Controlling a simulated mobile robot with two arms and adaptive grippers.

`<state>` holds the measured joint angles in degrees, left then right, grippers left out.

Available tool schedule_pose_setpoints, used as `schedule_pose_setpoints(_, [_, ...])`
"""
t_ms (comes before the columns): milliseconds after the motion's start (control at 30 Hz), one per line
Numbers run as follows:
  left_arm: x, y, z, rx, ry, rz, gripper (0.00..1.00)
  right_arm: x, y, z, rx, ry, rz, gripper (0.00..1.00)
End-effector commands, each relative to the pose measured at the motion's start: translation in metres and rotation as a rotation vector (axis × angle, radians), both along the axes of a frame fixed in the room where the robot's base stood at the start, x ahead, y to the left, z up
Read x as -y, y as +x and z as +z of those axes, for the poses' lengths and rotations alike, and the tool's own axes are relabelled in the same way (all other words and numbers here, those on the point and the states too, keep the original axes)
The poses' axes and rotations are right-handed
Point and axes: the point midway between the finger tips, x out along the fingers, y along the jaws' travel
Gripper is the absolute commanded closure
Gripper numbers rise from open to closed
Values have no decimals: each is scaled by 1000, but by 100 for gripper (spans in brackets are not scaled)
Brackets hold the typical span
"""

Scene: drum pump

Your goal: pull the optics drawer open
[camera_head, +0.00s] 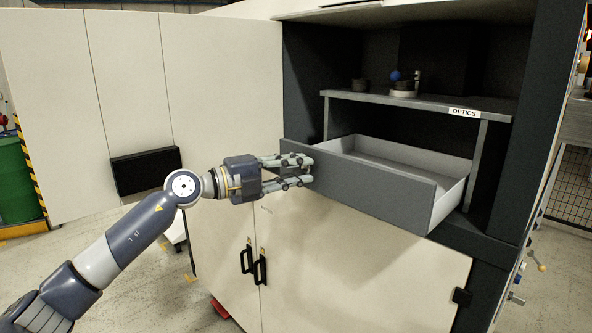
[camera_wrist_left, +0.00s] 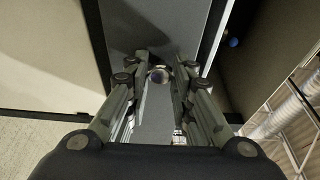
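The optics drawer (camera_head: 375,182) is a shallow tray with a dark grey front and light inner walls. It stands out from the cabinet under a shelf with the label OPTICS (camera_head: 465,112). Its inside looks empty. My left gripper (camera_head: 308,170) is at the left end of the drawer front, one finger above the other. In the left wrist view a small round knob (camera_wrist_left: 160,75) sits close between the two fingers, which look shut on it. The head view hides the knob behind the fingers. The grey drawer front (camera_wrist_left: 172,22) fills the space beyond it. My right gripper is not in view.
The shelf (camera_head: 420,98) above bears small parts, including a blue ball (camera_head: 395,76). Closed cabinet doors with black handles (camera_head: 260,268) are below the drawer. A tall pale panel (camera_head: 215,80) stands at the left behind my arm. A green drum (camera_head: 15,180) is at far left.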

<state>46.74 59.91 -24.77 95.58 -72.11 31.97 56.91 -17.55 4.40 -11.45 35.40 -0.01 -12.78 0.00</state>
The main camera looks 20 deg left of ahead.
Motion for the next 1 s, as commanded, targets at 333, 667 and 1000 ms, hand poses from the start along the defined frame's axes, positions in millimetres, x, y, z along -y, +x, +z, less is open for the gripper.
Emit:
schedule_pose_setpoints(333, [0, 0, -1, -1, 1, 0, 58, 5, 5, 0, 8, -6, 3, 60])
schedule_pose_setpoints(667, [-15, -17, -2, -4, 3, 3, 58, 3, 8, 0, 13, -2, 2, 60])
schedule_pose_setpoints(1000, [-41, -51, -3, -6, 1, 2, 58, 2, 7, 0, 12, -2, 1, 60])
